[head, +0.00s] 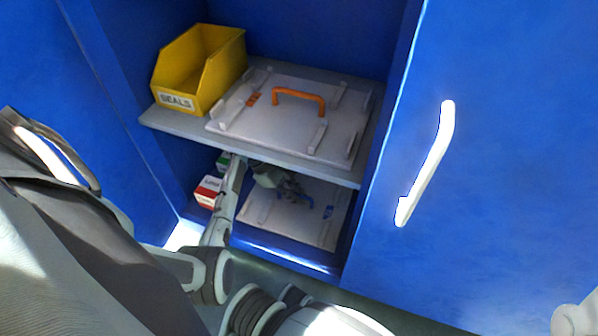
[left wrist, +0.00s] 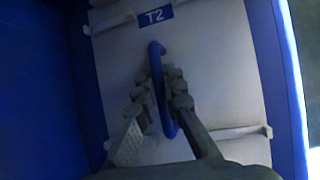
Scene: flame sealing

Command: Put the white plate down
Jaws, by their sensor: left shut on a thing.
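A white plate (head: 318,228) with a blue handle lies flat, or nearly so, in the lower compartment of the blue cabinet. It also fills much of the left wrist view (left wrist: 215,75), with a blue "T2" label at its far end. My left gripper (head: 283,187) reaches in under the shelf and is shut on the plate's blue handle (left wrist: 163,100). I cannot tell whether the plate touches the cabinet floor. A second white plate (head: 255,125) with an orange handle (head: 298,96) lies on the shelf above. My right gripper is not in view.
A yellow "SEALS" bin (head: 200,70) stands on the grey shelf (head: 165,120), left of the upper plate. A red and white box (head: 208,191) and a green one sit low at the left. The blue door with a white handle (head: 428,160) is at the right.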

